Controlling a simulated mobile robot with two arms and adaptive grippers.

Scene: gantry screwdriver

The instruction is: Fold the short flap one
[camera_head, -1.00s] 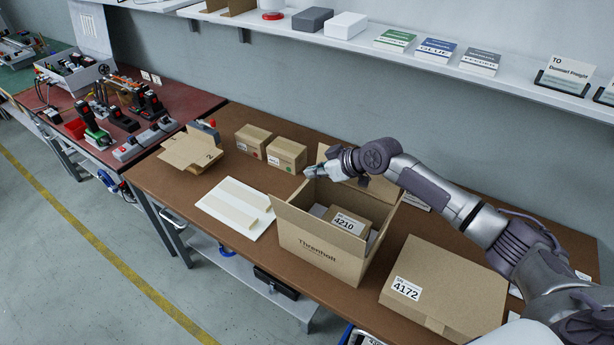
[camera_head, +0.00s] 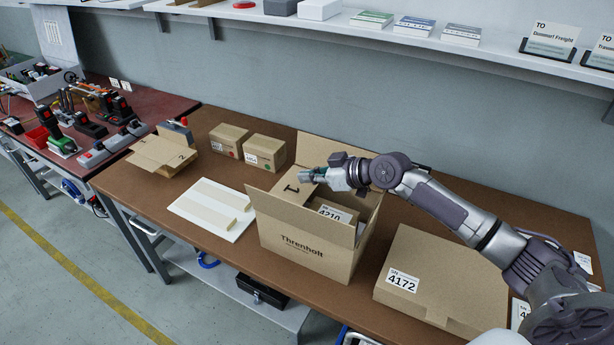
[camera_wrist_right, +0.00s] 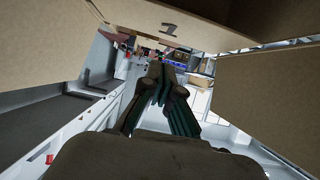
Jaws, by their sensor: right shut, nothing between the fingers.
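The open carton (camera_head: 312,262) marked "Threnholt" stands on the brown bench, with a small box (camera_head: 340,212) labelled 4210 inside. Its short flap (camera_head: 290,187), printed "1", shows at the carton's left end, slanting over the opening. It also shows at the top of the right wrist view (camera_wrist_right: 185,27). My right gripper (camera_head: 308,175) is shut and empty beside this flap's upper right edge; I cannot tell if they touch. The fingers also show in the wrist view (camera_wrist_right: 163,88). The back flap (camera_head: 318,150) stands up behind the gripper. My left gripper is out of view.
A closed carton (camera_head: 440,270) labelled 4172 sits to the right. A white board (camera_head: 205,222), two small boxes (camera_head: 229,138) (camera_head: 264,152) and a folded carton (camera_head: 160,155) lie left. A shelf (camera_head: 480,55) runs along the wall above.

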